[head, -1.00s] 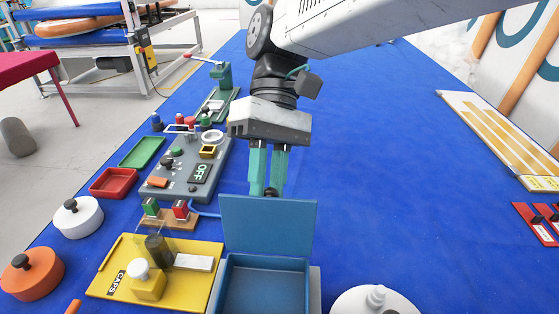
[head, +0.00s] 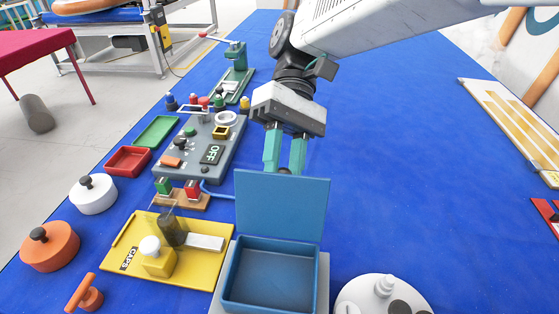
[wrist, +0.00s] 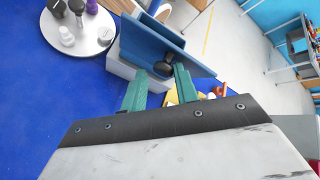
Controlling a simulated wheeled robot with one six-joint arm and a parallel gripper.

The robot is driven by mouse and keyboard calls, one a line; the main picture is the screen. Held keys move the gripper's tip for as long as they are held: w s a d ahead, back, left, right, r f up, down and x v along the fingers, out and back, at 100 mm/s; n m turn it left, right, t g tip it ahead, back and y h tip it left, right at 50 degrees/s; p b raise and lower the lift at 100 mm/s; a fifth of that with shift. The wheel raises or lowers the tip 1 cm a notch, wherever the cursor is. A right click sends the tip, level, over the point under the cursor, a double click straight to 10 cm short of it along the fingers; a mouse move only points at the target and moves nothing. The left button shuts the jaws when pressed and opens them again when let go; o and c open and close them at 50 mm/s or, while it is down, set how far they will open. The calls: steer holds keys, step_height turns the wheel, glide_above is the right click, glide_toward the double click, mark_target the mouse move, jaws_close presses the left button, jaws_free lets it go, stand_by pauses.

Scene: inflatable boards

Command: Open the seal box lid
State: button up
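The seal box (head: 272,305) is a blue open-topped box on a grey base, at the bottom centre of the head view. Its blue lid (head: 281,210) stands up steeply at the far side, and the empty inside shows. In the wrist view, the lid (wrist: 148,42) carries a dark round knob (wrist: 163,68) on its outer face. My gripper (head: 285,166) is behind the lid, pointing down. Its green fingers are apart, with the knob between or just beyond their tips (wrist: 160,72). A gap shows beside the knob, so the fingers look open and not clamped on it.
A yellow CAPS board (head: 200,270) lies left of the box, with a grey OFF panel (head: 190,150) behind it. A white round tray (head: 365,290) with small pieces stands close on the right. The blue mat (head: 410,180) beyond is clear.

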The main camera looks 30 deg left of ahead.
mark_target(285, 177)
steer(key=shift+o, duration=1.4)
steer(key=shift+w+d+f, duration=0.2)
steer(key=shift+d+f, duration=0.1)
steer(key=shift+f, duration=0.15)
steer(key=shift+s+a+r, duration=0.1)
steer(key=shift+s+a, duration=0.05)
steer(key=r, duration=0.4)
steer(key=shift+s+d, duration=0.3)
steer(key=shift+s, duration=0.05)
steer(key=s+d+r, duration=0.1)
steer(key=s+d, duration=0.9)
steer(key=s, duration=0.1)
steer(key=shift+s+r, duration=0.2)
